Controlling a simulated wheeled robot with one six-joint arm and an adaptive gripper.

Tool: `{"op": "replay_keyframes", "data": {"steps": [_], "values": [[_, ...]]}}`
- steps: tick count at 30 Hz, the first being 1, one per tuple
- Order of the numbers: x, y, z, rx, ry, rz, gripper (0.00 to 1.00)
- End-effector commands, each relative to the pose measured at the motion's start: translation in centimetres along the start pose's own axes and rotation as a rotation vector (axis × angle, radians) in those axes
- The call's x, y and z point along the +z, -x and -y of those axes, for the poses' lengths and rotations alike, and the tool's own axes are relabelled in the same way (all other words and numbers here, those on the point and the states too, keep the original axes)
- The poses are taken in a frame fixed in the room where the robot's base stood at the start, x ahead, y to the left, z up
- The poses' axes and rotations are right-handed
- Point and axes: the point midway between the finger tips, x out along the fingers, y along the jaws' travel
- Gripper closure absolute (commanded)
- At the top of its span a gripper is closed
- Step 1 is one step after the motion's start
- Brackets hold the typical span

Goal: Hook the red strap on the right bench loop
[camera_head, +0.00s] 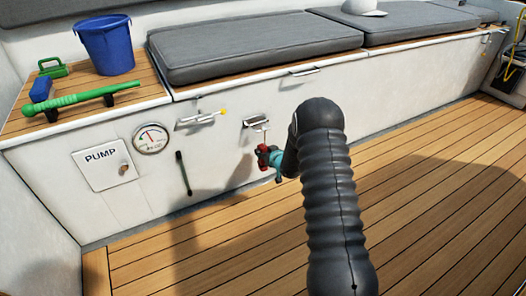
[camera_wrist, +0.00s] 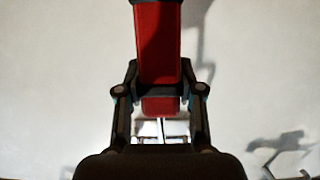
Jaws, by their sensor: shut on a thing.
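The red strap (camera_wrist: 159,45) runs up the middle of the wrist view, with a dark band across it at the top edge. My gripper (camera_wrist: 160,80) is shut on it, one finger on each side. In the head view the red strap (camera_head: 263,157) is a small red piece at my teal gripper (camera_head: 271,158), close to the white bench front. A metal fitting (camera_head: 257,122) on the bench front is just above, with a thin pale line between it and the red piece. I cannot tell whether the strap is hooked there, or which fitting is the right bench loop.
Another pale fitting (camera_head: 202,118) with a yellow tip, a gauge (camera_head: 151,138) and a pump panel (camera_head: 103,165) are on the bench front to the left. Grey cushions (camera_head: 250,42) and a blue bucket (camera_head: 106,45) are on top. The wooden floor (camera_head: 440,170) is clear at right.

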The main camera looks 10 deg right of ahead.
Motion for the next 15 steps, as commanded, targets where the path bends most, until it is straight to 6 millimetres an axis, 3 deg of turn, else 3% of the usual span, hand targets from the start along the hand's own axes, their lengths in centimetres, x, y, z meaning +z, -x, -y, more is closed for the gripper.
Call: {"op": "replay_keyframes", "data": {"steps": [8, 9, 12, 15], "values": [[-0.04, -0.03, -0.01, 0.0, 0.0, -0.002, 1.0], [-0.04, -0.02, -0.01, 0.0, 0.0, -0.002, 0.61], [-0.02, -0.02, -0.01, 0.0, 0.0, -0.002, 0.36], [0.0, -0.02, -0.01, 0.0, 0.0, -0.001, 0.34]]}}
